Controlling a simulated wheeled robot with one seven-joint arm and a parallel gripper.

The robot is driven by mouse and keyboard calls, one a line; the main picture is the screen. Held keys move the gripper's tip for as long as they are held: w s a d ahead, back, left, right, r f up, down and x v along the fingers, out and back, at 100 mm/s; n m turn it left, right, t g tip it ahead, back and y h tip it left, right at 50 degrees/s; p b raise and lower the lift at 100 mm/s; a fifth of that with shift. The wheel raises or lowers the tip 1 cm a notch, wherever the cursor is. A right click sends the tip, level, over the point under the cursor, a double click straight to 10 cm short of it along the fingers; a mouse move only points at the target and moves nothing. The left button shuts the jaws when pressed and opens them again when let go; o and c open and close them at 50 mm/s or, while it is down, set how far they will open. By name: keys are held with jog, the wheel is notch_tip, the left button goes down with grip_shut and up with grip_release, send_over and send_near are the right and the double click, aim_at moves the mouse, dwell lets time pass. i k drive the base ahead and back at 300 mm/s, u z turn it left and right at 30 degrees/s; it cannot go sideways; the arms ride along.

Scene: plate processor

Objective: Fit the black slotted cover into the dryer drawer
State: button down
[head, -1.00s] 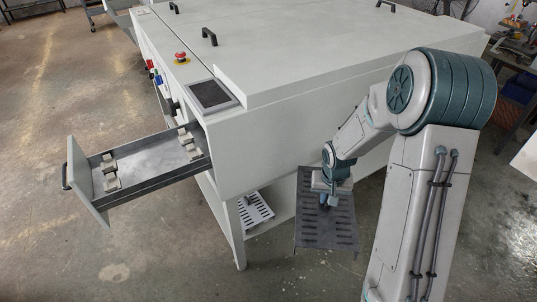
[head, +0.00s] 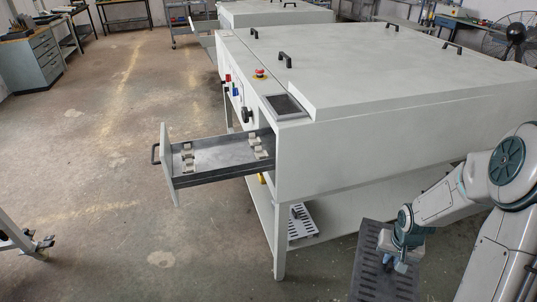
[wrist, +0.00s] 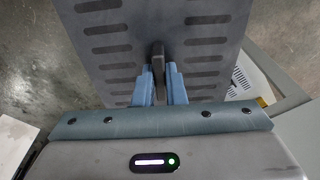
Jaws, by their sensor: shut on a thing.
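The black slotted cover (head: 375,240) hangs at the lower right of the head view, in front of the machine and clear of it. My gripper (head: 394,262) is shut on its handle. In the wrist view the blue fingers of my gripper (wrist: 160,85) pinch the dark upright handle, and the slotted plate of the cover (wrist: 110,60) spreads out beyond them. The dryer drawer (head: 215,172) is pulled out at the machine's left end, with light holders inside and no cover in it. The cover is well to the right of the drawer.
The white machine (head: 400,90) fills the middle and right, with a red stop button (head: 260,73) on top. Another slotted plate (head: 300,222) lies on the lower shelf. Open floor (head: 120,220) lies left of and in front of the drawer.

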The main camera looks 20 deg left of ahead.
aim_at(224, 156)
jog(key=z, duration=1.3)
jog(key=i, duration=1.3)
jog(key=u, duration=2.9)
